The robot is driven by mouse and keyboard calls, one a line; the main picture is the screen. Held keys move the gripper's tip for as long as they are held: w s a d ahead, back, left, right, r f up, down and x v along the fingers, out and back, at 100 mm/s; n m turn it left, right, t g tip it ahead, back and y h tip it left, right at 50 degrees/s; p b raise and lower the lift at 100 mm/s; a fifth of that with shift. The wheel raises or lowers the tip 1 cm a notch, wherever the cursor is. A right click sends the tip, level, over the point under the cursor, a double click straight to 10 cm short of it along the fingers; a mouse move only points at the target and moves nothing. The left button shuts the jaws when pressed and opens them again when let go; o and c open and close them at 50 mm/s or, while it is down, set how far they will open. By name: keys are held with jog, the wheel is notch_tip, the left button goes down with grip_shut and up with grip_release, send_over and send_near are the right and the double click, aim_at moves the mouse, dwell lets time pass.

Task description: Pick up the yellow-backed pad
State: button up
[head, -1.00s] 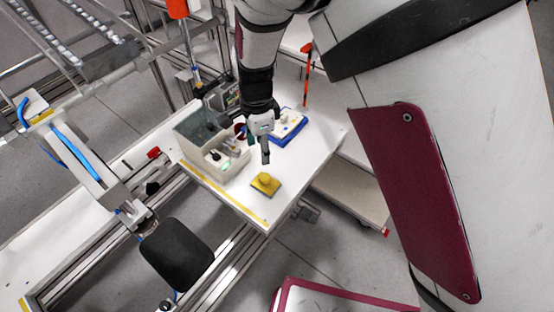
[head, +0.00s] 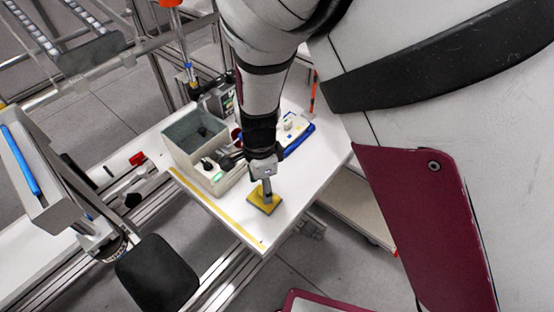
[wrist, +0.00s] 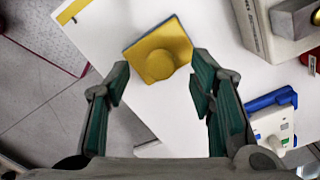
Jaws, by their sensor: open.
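The yellow-backed pad (head: 263,203) lies flat on the white table near its front corner. In the wrist view the pad (wrist: 178,42) shows its yellow back with a round yellow knob (wrist: 159,64) on top and a thin dark edge. My gripper (head: 267,192) is above the pad and hides part of it in the head view. In the wrist view my gripper (wrist: 156,85) has its two green-lined fingers spread apart, with the knob just beyond the fingertips, between their lines. Nothing is between the fingers. Whether a fingertip touches the pad I cannot tell.
A grey open bin (head: 183,142) holding dark items stands left of my arm. A blue-edged tray (head: 299,138) with white parts lies behind. A yellow strip (head: 215,208) runs along the table's left edge. The white table (head: 295,190) is bare right of the pad.

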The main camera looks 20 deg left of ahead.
jog(key=shift+f+b, duration=0.65)
jog(key=shift+f, duration=0.35)
grip_shut()
